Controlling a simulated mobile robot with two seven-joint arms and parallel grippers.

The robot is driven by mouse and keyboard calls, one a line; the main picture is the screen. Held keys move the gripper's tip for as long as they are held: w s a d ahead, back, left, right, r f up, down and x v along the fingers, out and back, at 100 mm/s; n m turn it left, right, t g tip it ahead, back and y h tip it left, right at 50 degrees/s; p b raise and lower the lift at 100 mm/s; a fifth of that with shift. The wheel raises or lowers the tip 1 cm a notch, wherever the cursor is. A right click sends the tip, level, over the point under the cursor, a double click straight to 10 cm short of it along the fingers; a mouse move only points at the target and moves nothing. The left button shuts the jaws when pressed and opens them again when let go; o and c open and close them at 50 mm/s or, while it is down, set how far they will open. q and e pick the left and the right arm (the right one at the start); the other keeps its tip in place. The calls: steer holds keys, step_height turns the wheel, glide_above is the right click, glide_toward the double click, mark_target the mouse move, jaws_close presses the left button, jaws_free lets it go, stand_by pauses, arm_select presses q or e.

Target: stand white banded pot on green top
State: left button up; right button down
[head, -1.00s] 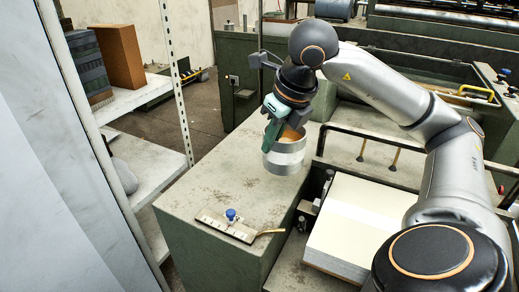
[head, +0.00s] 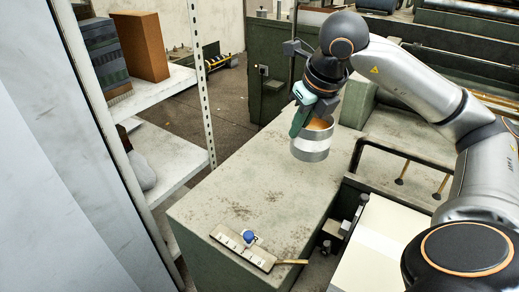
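The white banded pot (head: 311,146) is a short, pale grey-white cylinder with darker bands and an orange inside. My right gripper (head: 305,117), with green fingers, reaches down from above and is shut on the pot's rim at its left side. The pot is upright, over the far part of the green top (head: 240,190), a worn grey-green flat surface. I cannot tell whether its base touches the top or hangs just above it. The fingertips are partly hidden by the pot and gripper body. My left gripper is not in view.
A ruler-like strip (head: 242,253) with a blue knob (head: 249,237) lies at the near end of the top. A pale sheet stack (head: 385,250) and a dark rail (head: 400,155) are to the right. A shelf rack (head: 180,150) stands left. The top's middle is clear.

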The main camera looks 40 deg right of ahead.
steer(key=w+a+f, duration=0.1)
steer(key=w+f, duration=0.2)
steer(key=w+a+f+p, duration=0.1)
steer(key=w+a+f, duration=0.1)
steer(key=w+f, duration=0.1)
steer(key=w+a+f, duration=0.2)
steer(key=w+f, duration=0.1)
steer(key=f, duration=0.2)
steer(key=shift+w+a+f, duration=0.1)
steer(key=shift+w+f, duration=0.15)
steer(key=shift+w, duration=0.05)
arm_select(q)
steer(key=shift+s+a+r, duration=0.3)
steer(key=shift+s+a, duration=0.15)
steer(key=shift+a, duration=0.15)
arm_select(e)
steer(key=c, duration=1.5)
jaws_free()
steer(key=shift+f, duration=0.2)
steer(key=o, duration=0.5)
steer(key=shift+r, duration=0.1)
steer(key=shift+c, duration=0.2)
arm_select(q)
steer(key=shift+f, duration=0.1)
